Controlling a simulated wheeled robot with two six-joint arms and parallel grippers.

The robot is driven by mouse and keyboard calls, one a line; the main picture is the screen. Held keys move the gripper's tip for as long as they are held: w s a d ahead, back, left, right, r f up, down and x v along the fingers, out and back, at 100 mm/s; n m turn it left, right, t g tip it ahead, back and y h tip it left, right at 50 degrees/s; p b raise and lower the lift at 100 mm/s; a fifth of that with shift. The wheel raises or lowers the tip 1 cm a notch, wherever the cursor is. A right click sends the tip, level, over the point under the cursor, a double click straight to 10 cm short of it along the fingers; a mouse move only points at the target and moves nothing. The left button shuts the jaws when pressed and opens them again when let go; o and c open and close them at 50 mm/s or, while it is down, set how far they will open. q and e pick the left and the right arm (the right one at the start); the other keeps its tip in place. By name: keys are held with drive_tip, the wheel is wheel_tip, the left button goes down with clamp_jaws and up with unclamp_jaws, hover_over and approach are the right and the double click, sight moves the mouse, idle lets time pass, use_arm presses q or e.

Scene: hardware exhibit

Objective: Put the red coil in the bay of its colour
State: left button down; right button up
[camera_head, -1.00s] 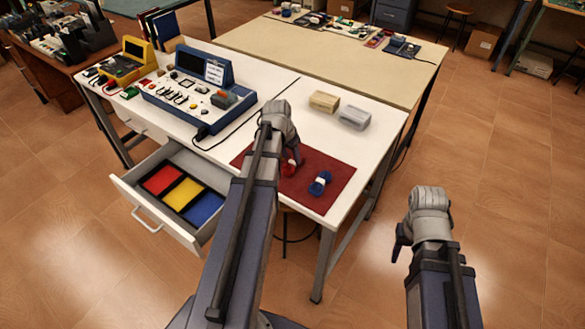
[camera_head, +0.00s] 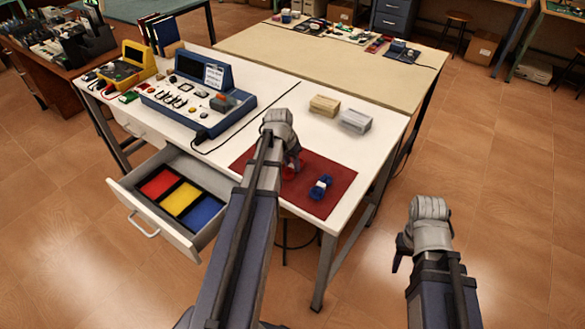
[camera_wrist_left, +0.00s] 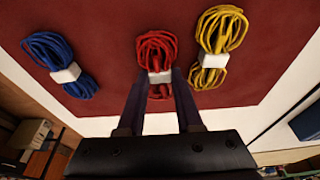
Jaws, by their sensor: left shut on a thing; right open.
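The red coil (camera_head: 290,173) with its white band lies on the dark red mat (camera_head: 334,203), partly hidden by my left arm in the head view. My left gripper (camera_head: 294,163) is over it. In the left wrist view the fingers are shut on the red coil (camera_wrist_left: 157,46) at its white band. The open drawer (camera_head: 165,225) has a red bay (camera_head: 160,182), a yellow bay (camera_head: 180,198) and a blue bay (camera_head: 204,212), with no coil visible in them. My right gripper (camera_head: 397,258) is open and empty, off the table's right side.
A blue coil (camera_head: 320,187) lies on the mat beside the red one. A yellow coil (camera_wrist_left: 220,42) lies on its other side in the left wrist view. Two blocks (camera_head: 324,105) (camera_head: 355,121) stand behind the mat. A blue console (camera_head: 195,100) stands behind the drawer.

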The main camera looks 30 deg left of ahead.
sight(291, 166)
use_arm(q)
drive_tip(key=shift+r, duration=0.1)
idle(0.3)
wheel_tip(291, 166, up, 10)
drive_tip(key=p, duration=1)
drive_tip(key=shift+a, duration=0.1)
